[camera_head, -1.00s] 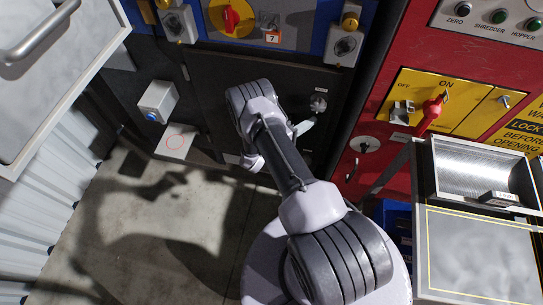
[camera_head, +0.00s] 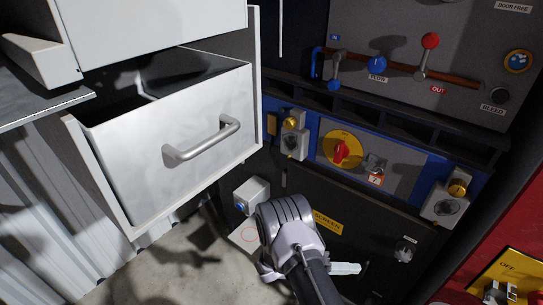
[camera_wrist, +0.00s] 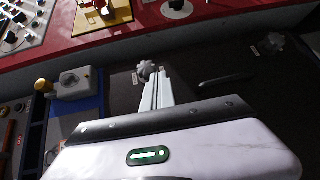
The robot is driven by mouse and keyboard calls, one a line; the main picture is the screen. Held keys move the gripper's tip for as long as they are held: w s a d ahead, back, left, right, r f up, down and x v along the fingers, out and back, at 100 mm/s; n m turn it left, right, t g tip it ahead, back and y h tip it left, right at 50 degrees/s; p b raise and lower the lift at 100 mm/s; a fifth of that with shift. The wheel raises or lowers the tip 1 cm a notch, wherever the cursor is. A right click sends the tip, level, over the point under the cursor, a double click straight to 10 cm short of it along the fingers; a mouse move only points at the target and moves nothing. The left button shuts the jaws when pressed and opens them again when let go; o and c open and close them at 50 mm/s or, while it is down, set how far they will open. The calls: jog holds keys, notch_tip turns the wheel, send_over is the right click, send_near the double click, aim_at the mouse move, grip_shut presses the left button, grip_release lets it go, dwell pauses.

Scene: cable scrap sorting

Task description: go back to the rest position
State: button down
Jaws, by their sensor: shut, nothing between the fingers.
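My gripper (camera_head: 350,268) is low in the head view, in front of the dark lower cabinet panel (camera_head: 375,235), its pale fingers pointing right. In the wrist view my gripper (camera_wrist: 158,82) shows its pale fingers together, with nothing between them. A grey knob (camera_head: 405,249) on the dark panel is right of the fingertips in the head view. A grey knob (camera_wrist: 146,68) also shows just beyond the fingertips in the wrist view. I cannot tell the exact gap to it.
An open white drawer (camera_head: 190,140) juts out at the left. A blue strip carries a red rotary switch (camera_head: 341,150). A panel with levers (camera_head: 425,60) is above. A red cabinet (camera_head: 500,240) stands at the right. Bare floor (camera_head: 150,280) shows at lower left.

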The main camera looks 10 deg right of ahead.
jog(key=s+a+r+m+g+y, duration=0.1)
jog(key=s+a+r+m+y, duration=0.2)
jog(key=r, duration=0.7)
jog(key=s+a+r+m+g+y, duration=0.1)
jog(key=s+r+y, duration=0.3)
jog(key=r, duration=0.5)
jog(key=s+a+r+t+y, duration=0.4)
jog(key=s+a+r+y, duration=0.1)
jog(key=a+r, duration=0.2)
jog(key=s+a+r+t+y, duration=0.5)
jog(key=a+r+y, duration=0.1)
jog(key=a+r, duration=0.2)
jog(key=shift+a+r+t+y, duration=0.15)
jog(key=shift+r+t+y, duration=0.15)
